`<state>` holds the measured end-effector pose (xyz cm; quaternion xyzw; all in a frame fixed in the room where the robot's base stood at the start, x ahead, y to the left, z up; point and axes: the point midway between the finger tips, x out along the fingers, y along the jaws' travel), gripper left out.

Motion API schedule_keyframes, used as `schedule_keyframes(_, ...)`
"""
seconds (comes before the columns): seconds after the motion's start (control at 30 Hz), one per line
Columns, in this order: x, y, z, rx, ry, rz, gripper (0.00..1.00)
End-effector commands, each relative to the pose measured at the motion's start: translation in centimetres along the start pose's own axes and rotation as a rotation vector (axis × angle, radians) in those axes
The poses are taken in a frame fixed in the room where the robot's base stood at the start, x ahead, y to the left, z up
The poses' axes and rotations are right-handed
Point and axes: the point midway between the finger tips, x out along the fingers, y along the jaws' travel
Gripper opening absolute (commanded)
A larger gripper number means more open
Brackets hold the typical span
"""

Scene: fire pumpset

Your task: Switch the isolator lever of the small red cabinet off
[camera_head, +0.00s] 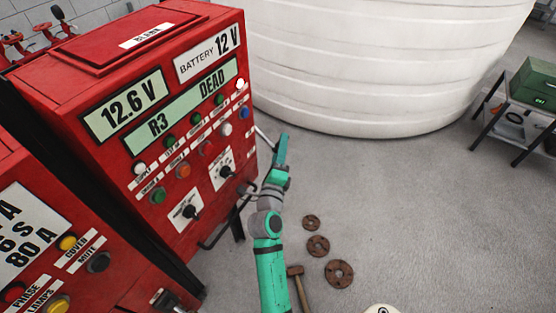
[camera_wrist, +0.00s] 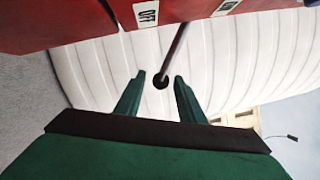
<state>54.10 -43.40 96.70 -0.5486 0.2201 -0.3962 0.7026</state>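The red cabinet (camera_head: 120,75) with several lamps and two rotary switches stands at the left in the head view. A thin grey lever rod (camera_head: 264,139) sticks out from its right side. In the wrist view the lever rod (camera_wrist: 174,47) comes down from the red cabinet's edge (camera_wrist: 60,20) to a black knob (camera_wrist: 161,82). An OFF label (camera_wrist: 147,14) is left of the rod, an ON label (camera_wrist: 226,7) right of it. My gripper (camera_wrist: 159,77) is open, its green fingers on either side of the knob with visible gaps. In the head view my gripper (camera_head: 283,148) is beside the cabinet; its fingers are hard to make out.
A large white ribbed tank (camera_head: 390,60) stands behind my gripper. A black handle bar (camera_head: 222,226) juts from the cabinet's lower front. Rusty flanges (camera_head: 339,273) and a hammer (camera_head: 298,285) lie on the floor. A green box (camera_head: 535,83) on a stand is far right.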

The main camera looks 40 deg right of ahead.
Motion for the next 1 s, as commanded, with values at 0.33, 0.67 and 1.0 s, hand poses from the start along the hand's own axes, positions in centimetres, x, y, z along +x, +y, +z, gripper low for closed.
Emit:
schedule_keyframes(0.33,-4.0,0.0,-0.1,-0.004,-0.001,0.001,0.36)
schedule_keyframes(0.67,-5.3,0.0,0.0,0.001,0.000,0.001,0.36)
schedule_keyframes(1.0,-5.3,0.0,0.0,0.000,0.000,0.001,0.36)
